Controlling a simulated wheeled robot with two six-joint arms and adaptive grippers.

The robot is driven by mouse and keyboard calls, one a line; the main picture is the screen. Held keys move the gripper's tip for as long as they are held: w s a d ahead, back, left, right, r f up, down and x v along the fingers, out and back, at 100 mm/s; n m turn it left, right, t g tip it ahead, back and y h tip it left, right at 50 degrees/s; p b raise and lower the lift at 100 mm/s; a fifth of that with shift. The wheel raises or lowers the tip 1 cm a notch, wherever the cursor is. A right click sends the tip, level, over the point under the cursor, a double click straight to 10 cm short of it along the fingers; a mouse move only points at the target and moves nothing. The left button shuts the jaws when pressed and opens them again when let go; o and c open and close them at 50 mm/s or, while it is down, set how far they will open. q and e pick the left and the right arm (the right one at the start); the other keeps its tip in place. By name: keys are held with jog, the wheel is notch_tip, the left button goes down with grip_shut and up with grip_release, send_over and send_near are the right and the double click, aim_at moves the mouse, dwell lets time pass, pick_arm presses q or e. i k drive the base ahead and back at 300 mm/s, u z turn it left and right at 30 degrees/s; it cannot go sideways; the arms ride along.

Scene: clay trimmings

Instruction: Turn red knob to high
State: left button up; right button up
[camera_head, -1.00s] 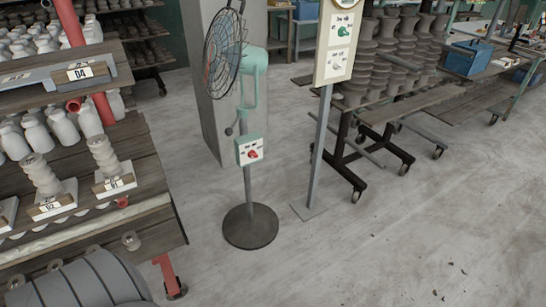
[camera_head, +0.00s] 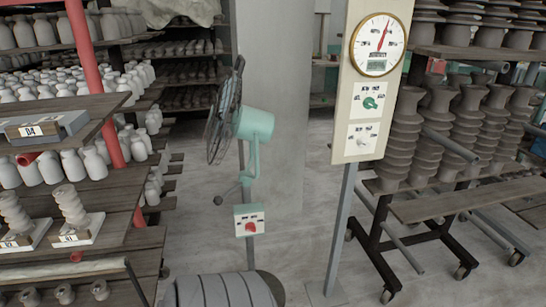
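The red knob (camera_head: 250,227) sits on the white face of a small green control box (camera_head: 249,220) on the fan's pole. The labels around the knob are too small to read, so its setting cannot be told. The teal pedestal fan (camera_head: 254,125) stands above the box, its dark grille (camera_head: 224,122) facing left. The fan's base is hidden behind a ribbed grey rounded shape at the bottom edge. Neither of my grippers shows in the head view.
A panel on a post (camera_head: 374,85) with a dial gauge, a green knob (camera_head: 370,103) and a white knob stands right of the fan. Pottery shelves (camera_head: 110,218) line the left. A wheeled rack (camera_head: 440,205) stands at right. Open floor lies between fan and panel.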

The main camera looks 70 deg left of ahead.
aim_at(250, 226)
jog(key=u, duration=0.4)
jog(key=i, duration=0.85)
jog(key=u, duration=1.2)
jog(key=i, duration=0.5)
jog(key=u, duration=0.55)
